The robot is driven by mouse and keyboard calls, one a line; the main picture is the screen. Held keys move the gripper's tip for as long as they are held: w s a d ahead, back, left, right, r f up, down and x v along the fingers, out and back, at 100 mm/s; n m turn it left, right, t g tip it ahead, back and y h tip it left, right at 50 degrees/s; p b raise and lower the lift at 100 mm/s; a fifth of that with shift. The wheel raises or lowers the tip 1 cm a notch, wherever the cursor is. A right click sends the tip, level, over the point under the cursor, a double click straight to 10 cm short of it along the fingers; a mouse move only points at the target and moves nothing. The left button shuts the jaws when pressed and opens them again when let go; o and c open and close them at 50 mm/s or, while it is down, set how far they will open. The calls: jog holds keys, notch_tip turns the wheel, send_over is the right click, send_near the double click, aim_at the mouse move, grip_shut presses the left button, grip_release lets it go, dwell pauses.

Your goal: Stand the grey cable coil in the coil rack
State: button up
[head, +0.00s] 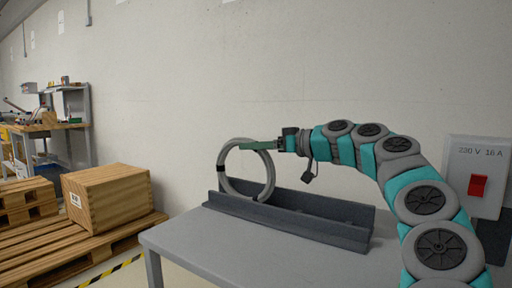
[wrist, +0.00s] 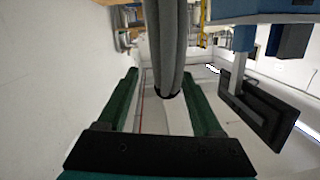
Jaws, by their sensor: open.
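The grey cable coil (head: 269,178) is an upright ring with black bands. Its lower part is in the left part of the dark grey coil rack (head: 325,205), in front of the rear wall. I cannot tell whether its bottom touches the rack floor. My gripper (head: 245,145) is at the coil's upper part, its green fingers level and pointing left. In the wrist view the coil (wrist: 166,45) passes between the two open fingers (wrist: 160,80), with gaps on both sides.
The rack stands on a grey table (head: 190,240). A pale wall is close behind it. A grey power box (head: 480,165) with a red switch is at the right. A wooden crate (head: 108,195) on pallets and a workbench (head: 50,125) are at the left.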

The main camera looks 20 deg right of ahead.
jog(key=shift+d+r, duration=0.1)
jog(key=shift+r, duration=1.65)
jog(key=s+a+b, duration=0.1)
jog(key=s+a, duration=0.1)
jog(key=s, duration=0.5)
jog(key=s+a+r+b, duration=0.1)
jog(key=s, duration=0.7)
jog(key=shift+s+a+r, duration=0.25)
jog(key=shift+s+a, duration=0.05)
jog(key=shift+a, duration=0.1)
